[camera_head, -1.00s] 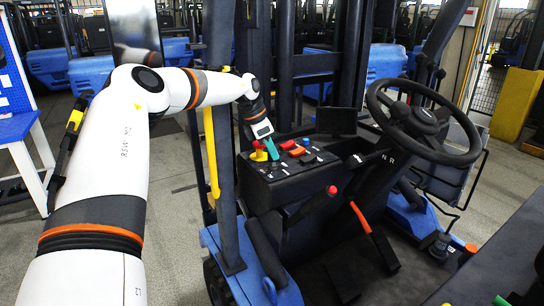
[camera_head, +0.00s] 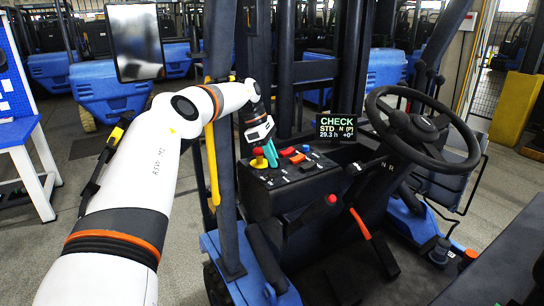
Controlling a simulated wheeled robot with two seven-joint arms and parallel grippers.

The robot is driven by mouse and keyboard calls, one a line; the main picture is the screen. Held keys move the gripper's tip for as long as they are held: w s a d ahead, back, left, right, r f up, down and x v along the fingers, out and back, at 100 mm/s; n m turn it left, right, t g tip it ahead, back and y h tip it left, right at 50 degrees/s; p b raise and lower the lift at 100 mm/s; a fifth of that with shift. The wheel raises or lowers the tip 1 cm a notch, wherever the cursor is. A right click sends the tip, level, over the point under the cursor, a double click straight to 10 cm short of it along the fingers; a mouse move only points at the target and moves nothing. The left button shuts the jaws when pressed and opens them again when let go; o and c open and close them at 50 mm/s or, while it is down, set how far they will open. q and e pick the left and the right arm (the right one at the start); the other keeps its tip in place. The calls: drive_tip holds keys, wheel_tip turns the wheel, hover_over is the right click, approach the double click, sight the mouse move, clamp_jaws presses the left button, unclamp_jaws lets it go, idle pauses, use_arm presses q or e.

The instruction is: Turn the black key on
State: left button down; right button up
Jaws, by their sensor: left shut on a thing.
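My left gripper (camera_head: 270,153) is over the dark control panel (camera_head: 290,185) of the forklift, with its teal fingertips pointing down at the panel's left part. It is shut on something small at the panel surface. The black key itself is hidden by the fingers and cannot be made out. The display (camera_head: 336,127) behind the panel is lit and reads CHECK, STD N (P) and 29.3 h. My right gripper is not in view.
A red knob with a yellow base (camera_head: 258,162) stands just left of the fingertips. Red-orange switches (camera_head: 297,158) lie just right. A red-knobbed lever (camera_head: 332,199) and the steering wheel (camera_head: 422,123) are further right. A dark post (camera_head: 222,150) stands left of the panel.

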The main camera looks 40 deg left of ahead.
use_arm(q)
drive_tip(key=shift+r, duration=0.15)
drive_tip(key=c, duration=1.5)
unclamp_jaws()
drive_tip(key=shift+o, duration=0.3)
